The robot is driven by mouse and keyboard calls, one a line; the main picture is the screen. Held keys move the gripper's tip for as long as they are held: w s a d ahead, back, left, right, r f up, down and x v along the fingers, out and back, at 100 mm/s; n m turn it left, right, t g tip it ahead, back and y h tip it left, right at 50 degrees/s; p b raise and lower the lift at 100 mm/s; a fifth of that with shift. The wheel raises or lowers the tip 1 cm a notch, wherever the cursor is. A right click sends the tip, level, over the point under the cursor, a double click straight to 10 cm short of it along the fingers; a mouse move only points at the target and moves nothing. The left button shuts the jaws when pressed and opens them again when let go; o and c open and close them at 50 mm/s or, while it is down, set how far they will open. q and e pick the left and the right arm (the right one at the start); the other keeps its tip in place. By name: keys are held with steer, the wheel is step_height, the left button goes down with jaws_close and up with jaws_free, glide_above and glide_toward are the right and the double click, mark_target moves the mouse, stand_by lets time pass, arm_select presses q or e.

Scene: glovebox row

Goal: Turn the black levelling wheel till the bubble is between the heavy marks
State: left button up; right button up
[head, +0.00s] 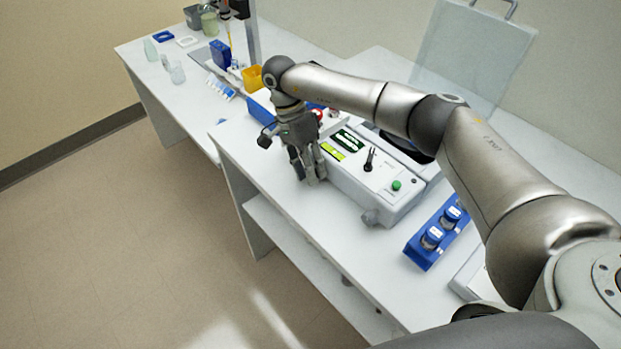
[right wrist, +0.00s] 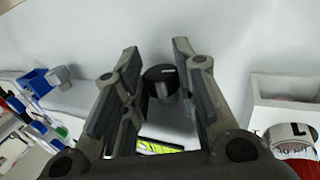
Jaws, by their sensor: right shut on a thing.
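My right gripper (head: 312,181) reaches down at the front left side of the white instrument (head: 392,208). In the right wrist view its fingers (right wrist: 158,68) stand on either side of the black levelling wheel (right wrist: 159,79), and the gripper is shut on it. In the head view the gripper hides the wheel. The yellow-green level vial (head: 333,151) lies on the instrument's top, right of the gripper; part of it also shows in the right wrist view (right wrist: 160,147). The bubble and the heavy marks are too small to read. My left gripper is out of view.
The instrument top has a dark green display (head: 350,139), a black lever (head: 370,160) and a green button (head: 396,185). A blue rack (head: 419,251) with capped jars stands to the right. A yellow bin (head: 252,79) and other labware stand at the far left.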

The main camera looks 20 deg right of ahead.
steer(key=shift+w+g+h+b, duration=0.15)
steer(key=shift+g+h+b, duration=0.15)
steer(key=shift+g+b, duration=0.65)
steer(key=o, duration=1)
steer(key=shift+o, duration=0.2)
steer(key=v, duration=0.7)
steer(key=shift+r, duration=0.25)
steer(key=shift+w, duration=0.1)
